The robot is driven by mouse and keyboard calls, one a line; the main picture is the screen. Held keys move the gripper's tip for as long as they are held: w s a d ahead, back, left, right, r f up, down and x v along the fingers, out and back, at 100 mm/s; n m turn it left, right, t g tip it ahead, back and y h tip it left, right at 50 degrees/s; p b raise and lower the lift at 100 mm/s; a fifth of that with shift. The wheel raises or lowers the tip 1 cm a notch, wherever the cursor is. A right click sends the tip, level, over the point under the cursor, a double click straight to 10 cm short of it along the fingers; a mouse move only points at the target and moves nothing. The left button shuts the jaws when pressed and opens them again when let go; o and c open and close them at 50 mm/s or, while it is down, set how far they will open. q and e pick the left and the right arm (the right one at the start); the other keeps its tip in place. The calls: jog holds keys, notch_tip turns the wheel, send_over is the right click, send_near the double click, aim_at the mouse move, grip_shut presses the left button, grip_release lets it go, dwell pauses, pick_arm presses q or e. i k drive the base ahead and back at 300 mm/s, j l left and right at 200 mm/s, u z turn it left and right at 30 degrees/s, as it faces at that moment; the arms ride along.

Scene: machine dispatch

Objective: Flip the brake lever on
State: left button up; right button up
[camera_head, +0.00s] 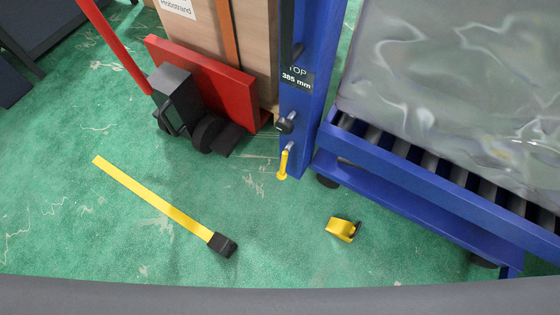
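A small yellow lever (283,164) sits on a short pin low on the blue post (297,125). It looks like the brake lever. It hangs roughly straight down, with its lower tip above the green floor. A dark round knob (286,124) sits on the post just above it. No label beside the lever is readable. Neither of my grippers is in view, and nothing touches the lever.
A blue roller frame (420,185) with a wrapped load (470,80) stands right of the post. A red pallet truck (215,80) with a boxed load (190,35) is behind left. A yellow strap (150,195) and a yellow tape-like object (341,229) lie on the floor.

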aim_at(281, 175)
jog(key=j, duration=0.85)
jog(key=k+j+z, duration=0.1)
jog(key=j, duration=0.75)
jog(key=k+j, duration=0.1)
jog(key=j, duration=0.75)
jog(key=i+l, duration=0.3)
jog(key=i, duration=0.25)
jog(key=i+l, duration=0.1)
jog(key=l, duration=0.25)
jog(key=k+l, duration=0.1)
jog(key=l, duration=0.15)
